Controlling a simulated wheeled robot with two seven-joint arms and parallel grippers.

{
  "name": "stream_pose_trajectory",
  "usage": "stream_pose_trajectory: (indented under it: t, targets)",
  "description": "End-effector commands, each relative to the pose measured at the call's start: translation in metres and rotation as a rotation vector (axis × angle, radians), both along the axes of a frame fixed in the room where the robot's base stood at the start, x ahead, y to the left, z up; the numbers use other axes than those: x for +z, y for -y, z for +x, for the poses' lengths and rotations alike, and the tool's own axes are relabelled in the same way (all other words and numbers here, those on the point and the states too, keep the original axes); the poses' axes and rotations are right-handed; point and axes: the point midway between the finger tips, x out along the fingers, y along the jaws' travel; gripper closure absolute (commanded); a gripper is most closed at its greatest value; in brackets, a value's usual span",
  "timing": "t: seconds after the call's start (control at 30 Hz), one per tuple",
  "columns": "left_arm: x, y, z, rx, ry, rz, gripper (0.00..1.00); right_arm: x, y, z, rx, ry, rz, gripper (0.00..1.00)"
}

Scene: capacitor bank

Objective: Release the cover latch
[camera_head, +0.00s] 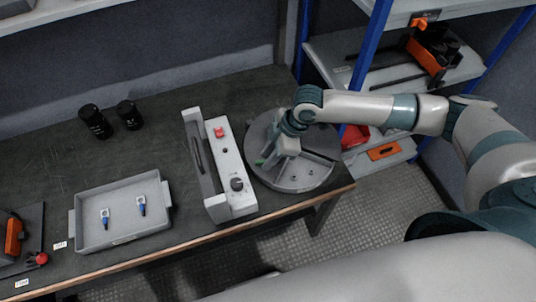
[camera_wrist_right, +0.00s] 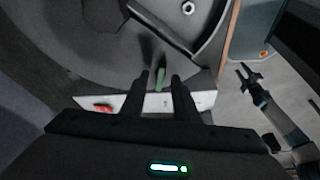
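A round grey housing (camera_head: 318,181) stands at the right end of the workbench, with a cover and raised ribs on top. A small green tab (camera_head: 260,162), seemingly the cover latch, is on its left side. My right gripper (camera_head: 272,157) reaches down over the housing beside this tab. In the right wrist view my right gripper (camera_wrist_right: 161,77) has its two dark fingers apart, with the green tab (camera_wrist_right: 160,79) between them. Gaps show on both sides of the tab. What seems to be my left gripper (camera_wrist_right: 246,74) shows small beyond the bench edge; its opening is unclear.
A white box (camera_head: 232,163) with a red button and black knob stands close left of the housing. A grey tray (camera_head: 122,236) holds two blue-tipped parts. Two black cylinders (camera_head: 95,122) stand behind. Shelving (camera_head: 330,60) with a blue post is at the right.

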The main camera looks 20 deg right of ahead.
Motion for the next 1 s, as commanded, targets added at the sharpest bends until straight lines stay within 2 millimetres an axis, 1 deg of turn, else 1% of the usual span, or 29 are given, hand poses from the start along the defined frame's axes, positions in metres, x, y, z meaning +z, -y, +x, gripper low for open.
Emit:
stream_pose_trajectory:
  t: [0.1, 0.37, 0.4, 0.47, 0.5, 0.77, 1.0]
  targets:
    - [0.001, -0.0001, 0.0, 0.0, 0.0, 0.0, 0.63, -0.0039, -0.0013, 0.0003, -0.001, 0.0, 0.0, 0.72]
    - [0.0008, -0.0001, 0.0, 0.0, 0.0, 0.0, 0.63, -0.0045, -0.0015, 0.0003, -0.001, 0.0, 0.0, 0.72]
    - [0.0008, -0.0001, 0.0, 0.0, 0.0, 0.0, 0.63, -0.0045, -0.0015, 0.0004, -0.001, 0.0, 0.0, 0.77]
    - [0.0008, -0.0001, 0.0, 0.0, 0.0, 0.0, 0.63, -0.0043, -0.0015, 0.0004, -0.001, 0.0, 0.0, 0.91]
    - [0.0008, -0.0001, 0.0, 0.0, 0.0, 0.0, 0.63, -0.0044, -0.0014, 0.0004, -0.001, 0.0, 0.0, 1.0]
    - [0.0013, -0.0002, 0.0, 0.0, 0.0, 0.0, 0.63, -0.0039, -0.0013, 0.0009, 0.013, 0.0, -0.001, 1.0]
    - [0.0032, -0.0003, 0.0, 0.0, 0.0, 0.0, 0.63, -0.0036, -0.0013, 0.0021, 0.105, -0.001, -0.001, 1.0]
